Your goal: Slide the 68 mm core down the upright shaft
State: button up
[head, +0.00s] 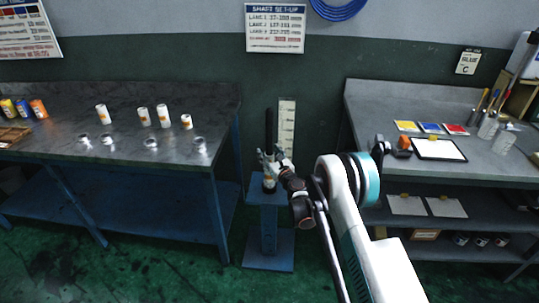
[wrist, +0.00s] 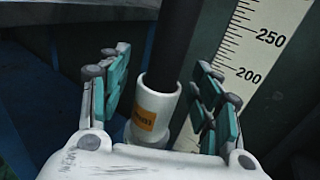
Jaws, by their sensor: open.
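The dark upright shaft (head: 269,126) rises from a blue stand in the head view, and it also runs up through the wrist view (wrist: 178,35). In the wrist view a white core (wrist: 158,103) with an orange label is around the shaft, between my fingers. My gripper (wrist: 165,98) is open, with a gap showing between its teal finger pads and the core. In the head view my gripper (head: 268,156) is at the shaft. A small white piece with an orange mark (head: 269,183) shows just below it, low on the shaft.
A ruled scale board (head: 287,125) stands close behind the shaft. The blue stand (head: 267,198) is between the left bench (head: 60,140) and the right bench (head: 370,105). Several white cores (head: 163,116) stand on the left bench.

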jog(key=v, duration=1.2)
dwell(0.5)
